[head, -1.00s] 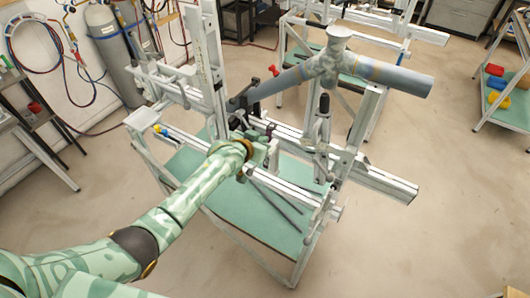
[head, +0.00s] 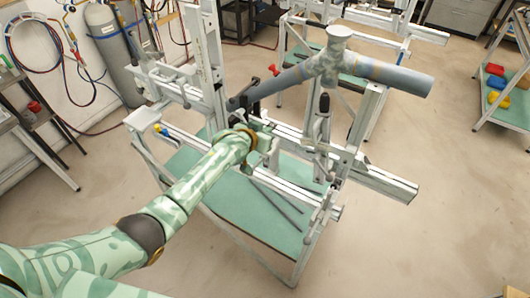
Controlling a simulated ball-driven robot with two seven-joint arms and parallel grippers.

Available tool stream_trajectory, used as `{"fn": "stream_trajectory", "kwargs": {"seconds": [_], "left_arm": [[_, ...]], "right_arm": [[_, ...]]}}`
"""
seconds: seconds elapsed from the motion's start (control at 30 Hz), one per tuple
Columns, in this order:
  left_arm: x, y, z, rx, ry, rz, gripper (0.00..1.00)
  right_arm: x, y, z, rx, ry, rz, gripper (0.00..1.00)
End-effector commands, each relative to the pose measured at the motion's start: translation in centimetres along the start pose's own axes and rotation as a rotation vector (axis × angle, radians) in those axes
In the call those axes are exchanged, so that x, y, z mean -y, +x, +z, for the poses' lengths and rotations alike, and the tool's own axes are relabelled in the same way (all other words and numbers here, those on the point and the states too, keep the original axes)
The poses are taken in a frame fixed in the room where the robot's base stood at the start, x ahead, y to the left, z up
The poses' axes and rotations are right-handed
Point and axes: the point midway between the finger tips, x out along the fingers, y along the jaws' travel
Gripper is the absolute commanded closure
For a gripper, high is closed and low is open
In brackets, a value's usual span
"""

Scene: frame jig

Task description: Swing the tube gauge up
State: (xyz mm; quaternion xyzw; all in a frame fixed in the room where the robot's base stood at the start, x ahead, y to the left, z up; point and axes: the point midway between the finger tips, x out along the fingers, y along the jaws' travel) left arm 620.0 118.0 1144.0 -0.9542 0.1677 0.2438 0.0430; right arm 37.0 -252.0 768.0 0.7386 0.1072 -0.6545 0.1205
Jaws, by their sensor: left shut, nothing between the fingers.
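A grey tube with a T-shaped joint (head: 328,62) lies across the top of the white frame jig (head: 380,181), its right end sticking out past a post. I cannot single out the tube gauge for certain; dark clamp-like parts stand under the tube's left end and an upright fitting (head: 323,105) with a black top stands under its middle. My left gripper (head: 268,136) is at the jig's rail, below the tube's left part. It is shut with nothing between its fingers, and its wrist partly hides it. My right gripper is not in view.
The jig's green lower shelf (head: 240,205) has thin rods on it. A tall white post (head: 203,60) stands left of my gripper. Gas cylinders (head: 105,50) stand at the back left, a shelf with coloured bins (head: 497,85) at the right. The floor right of the jig is clear.

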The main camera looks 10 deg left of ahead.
Motion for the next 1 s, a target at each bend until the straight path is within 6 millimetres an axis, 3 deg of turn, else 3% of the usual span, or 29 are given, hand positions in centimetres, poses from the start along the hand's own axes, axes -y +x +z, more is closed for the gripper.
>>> {"fn": "stream_trajectory", "kwargs": {"seconds": [0.3, 0.67, 1.0], "left_arm": [[0.0, 1.1, -1.6, -0.001, -0.001, 0.001, 1.00], [0.0, 1.1, -1.7, -0.001, 0.000, 0.000, 1.00], [0.0, 2.6, -3.0, -0.001, 0.000, 0.000, 1.00]], "right_arm": [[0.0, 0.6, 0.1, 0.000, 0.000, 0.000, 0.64], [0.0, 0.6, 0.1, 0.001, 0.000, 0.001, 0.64], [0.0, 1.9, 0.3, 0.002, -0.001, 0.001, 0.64]]}}
